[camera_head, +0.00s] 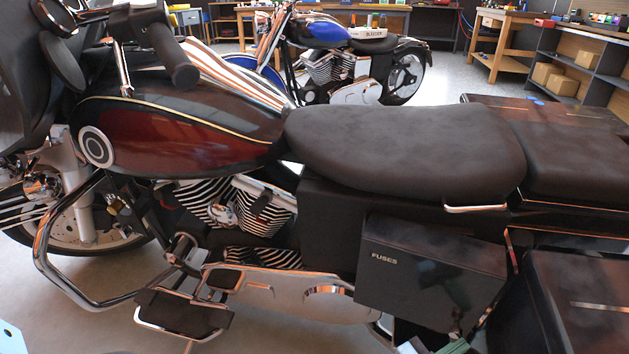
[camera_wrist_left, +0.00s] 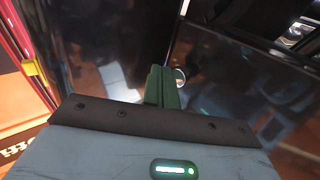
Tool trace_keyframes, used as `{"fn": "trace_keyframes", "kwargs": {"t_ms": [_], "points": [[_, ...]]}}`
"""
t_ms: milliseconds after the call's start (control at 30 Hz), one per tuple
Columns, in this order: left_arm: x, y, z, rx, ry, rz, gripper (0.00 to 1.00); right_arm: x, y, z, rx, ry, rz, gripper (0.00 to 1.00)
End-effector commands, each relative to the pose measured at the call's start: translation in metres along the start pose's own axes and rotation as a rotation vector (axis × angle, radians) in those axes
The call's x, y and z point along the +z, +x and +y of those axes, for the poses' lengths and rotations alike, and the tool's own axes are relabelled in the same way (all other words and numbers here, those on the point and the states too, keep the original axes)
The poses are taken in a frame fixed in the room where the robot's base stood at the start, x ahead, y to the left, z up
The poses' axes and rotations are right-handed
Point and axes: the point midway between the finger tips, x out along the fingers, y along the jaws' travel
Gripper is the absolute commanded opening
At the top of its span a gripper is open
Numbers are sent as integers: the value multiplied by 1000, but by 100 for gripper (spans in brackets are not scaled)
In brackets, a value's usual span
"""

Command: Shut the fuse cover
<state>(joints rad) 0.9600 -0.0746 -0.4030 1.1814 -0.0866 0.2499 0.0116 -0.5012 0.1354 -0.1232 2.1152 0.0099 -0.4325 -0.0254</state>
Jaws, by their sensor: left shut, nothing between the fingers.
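The fuse cover (camera_head: 415,265) is a dark glossy panel marked "FUSES" on the side of the red motorcycle, below the seat. It appears to stand at an angle to the bike's side; how far open it is cannot be told. My left gripper (camera_head: 456,339) shows only in small part at the cover's lower right edge. In the left wrist view its green fingers (camera_wrist_left: 163,87) are together and empty, in front of a gap between two dark glossy panels. Contact with the cover cannot be told. My right gripper is not in view.
The red motorcycle's seat (camera_head: 400,145) lies above the cover, and a dark side case (camera_head: 570,300) stands close to its right. Chrome footboard parts (camera_head: 180,310) stick out at the lower left. A blue motorcycle (camera_head: 345,65) and workbenches are farther back.

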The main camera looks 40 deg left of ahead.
Motion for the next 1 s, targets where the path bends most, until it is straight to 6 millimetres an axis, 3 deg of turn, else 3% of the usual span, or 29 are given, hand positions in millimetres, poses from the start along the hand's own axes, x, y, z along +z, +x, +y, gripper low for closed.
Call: {"fn": "trace_keyframes", "kwargs": {"t_ms": [400, 1000], "points": [[1, 29, -20, 1, 0, -1, 0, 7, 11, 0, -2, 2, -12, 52], [0, 32, -22, 1, 0, 0, 0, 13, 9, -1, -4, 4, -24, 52]]}}
